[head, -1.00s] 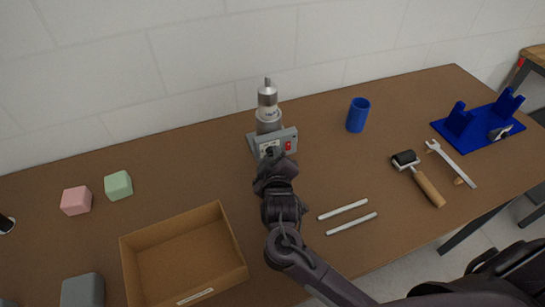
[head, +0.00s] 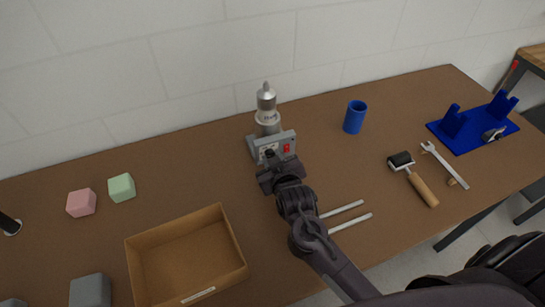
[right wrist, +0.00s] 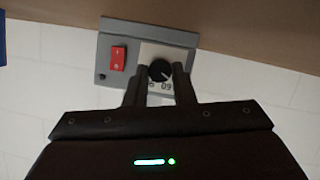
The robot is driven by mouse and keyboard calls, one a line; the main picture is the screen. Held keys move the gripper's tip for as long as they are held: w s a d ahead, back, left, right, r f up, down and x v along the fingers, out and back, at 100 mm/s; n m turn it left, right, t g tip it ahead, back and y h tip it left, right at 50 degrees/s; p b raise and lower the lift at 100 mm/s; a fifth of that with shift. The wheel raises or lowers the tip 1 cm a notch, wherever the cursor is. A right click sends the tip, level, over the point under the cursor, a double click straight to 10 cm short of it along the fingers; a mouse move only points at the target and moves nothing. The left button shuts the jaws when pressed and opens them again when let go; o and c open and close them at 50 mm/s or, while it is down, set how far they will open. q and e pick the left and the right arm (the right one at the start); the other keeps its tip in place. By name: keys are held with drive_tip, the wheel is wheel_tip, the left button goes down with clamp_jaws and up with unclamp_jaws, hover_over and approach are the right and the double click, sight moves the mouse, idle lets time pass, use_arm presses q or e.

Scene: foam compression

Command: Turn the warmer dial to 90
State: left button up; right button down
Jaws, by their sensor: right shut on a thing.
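The warmer (head: 267,122) stands near the wall, a grey base with a metal bottle on it. Its front panel (head: 290,138) carries a red switch (right wrist: 118,58) and a black dial (right wrist: 160,70) on a white scale plate. My right gripper (head: 272,160) is at the panel's front. In the right wrist view its two fingers (right wrist: 160,80) are on either side of the dial and shut on it. Marks reading about 60 show beside the dial; its exact pointer setting cannot be read. In the head view the gripper hides most of the dial. My left gripper is not clearly in view.
An open cardboard box (head: 225,222) is at the front left, with pink (head: 81,203) and green (head: 121,187) cubes behind it. Two white rods (head: 342,209) lie right of my arm. A blue cup (head: 355,117), a roller (head: 415,180), a wrench (head: 445,165) and a blue stand (head: 462,137) are farther right.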

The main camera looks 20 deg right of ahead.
drive_tip(key=shift+m+y, duration=0.3)
drive_tip(key=shift+m, duration=0.1)
drive_tip(key=c, duration=1.2)
unclamp_jaws()
drive_tip(key=b+v, duration=0.1)
drive_tip(key=v, duration=0.5)
drive_tip(key=shift+s+r, duration=0.1)
drive_tip(key=shift+s, duration=0.3)
drive_tip(key=shift+s+r, duration=0.3)
drive_tip(key=shift+s, duration=0.1)
